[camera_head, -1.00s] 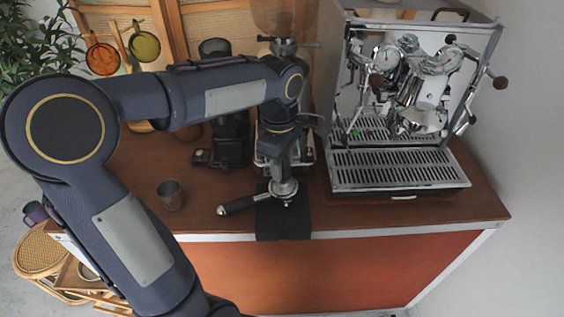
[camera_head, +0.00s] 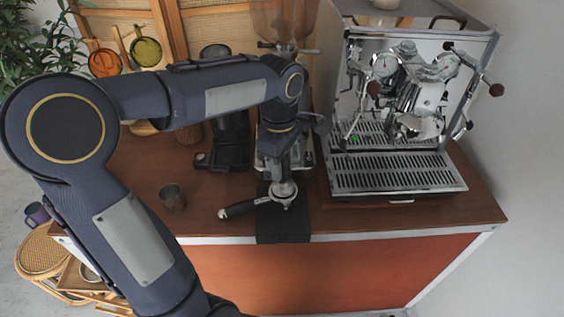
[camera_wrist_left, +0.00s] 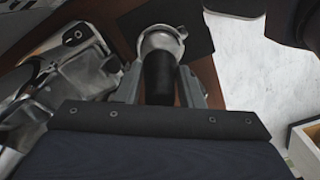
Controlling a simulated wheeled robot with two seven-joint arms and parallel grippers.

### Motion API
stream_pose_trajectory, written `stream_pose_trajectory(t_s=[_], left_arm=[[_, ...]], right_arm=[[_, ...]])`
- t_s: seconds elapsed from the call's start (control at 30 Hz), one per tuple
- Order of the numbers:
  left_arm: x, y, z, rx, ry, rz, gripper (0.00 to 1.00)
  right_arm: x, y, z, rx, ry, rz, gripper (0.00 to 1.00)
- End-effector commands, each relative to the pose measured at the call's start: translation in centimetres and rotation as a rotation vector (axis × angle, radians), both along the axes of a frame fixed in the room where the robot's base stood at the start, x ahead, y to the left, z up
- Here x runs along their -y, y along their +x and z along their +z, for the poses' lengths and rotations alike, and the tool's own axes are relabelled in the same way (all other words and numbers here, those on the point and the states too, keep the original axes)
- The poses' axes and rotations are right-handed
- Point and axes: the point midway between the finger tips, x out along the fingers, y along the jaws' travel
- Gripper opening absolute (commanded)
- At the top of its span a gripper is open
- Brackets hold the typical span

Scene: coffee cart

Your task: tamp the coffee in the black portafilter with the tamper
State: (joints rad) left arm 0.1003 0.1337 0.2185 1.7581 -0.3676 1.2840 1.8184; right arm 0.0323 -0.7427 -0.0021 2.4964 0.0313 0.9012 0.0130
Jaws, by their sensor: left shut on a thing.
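The black portafilter's handle (camera_head: 238,209) points left over the counter. Its metal basket end rests on a black mat (camera_head: 283,232) near the counter's front edge. My left gripper (camera_head: 283,172) points down above the basket, shut on the tamper. The tamper's metal base (camera_head: 285,188) is at the basket's top, upright. In the left wrist view the tamper's black handle (camera_wrist_left: 159,80) sits between the two fingers, with round metal (camera_wrist_left: 162,42) beyond it. The coffee is hidden, and I cannot tell how deep the base sits. My right gripper is not in view.
The grinder (camera_head: 290,25) is behind my left gripper. A black stand (camera_head: 230,140) is beside it. The espresso machine (camera_head: 398,172) fills the counter's right side. The counter's front edge is close to the mat.

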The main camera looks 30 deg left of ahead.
Motion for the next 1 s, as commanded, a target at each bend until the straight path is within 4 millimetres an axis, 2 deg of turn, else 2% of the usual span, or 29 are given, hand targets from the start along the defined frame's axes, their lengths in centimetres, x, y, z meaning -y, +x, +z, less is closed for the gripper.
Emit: stream_pose_trajectory(t_s=[0.53,1.0], left_arm=[[0.0,0.0,1.7,0.003,0.0,0.0,0.07],[0.0,0.0,6.2,0.003,0.0,0.0,0.07]], right_arm=[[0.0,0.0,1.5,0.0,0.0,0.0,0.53],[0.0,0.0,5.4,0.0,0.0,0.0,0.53]])
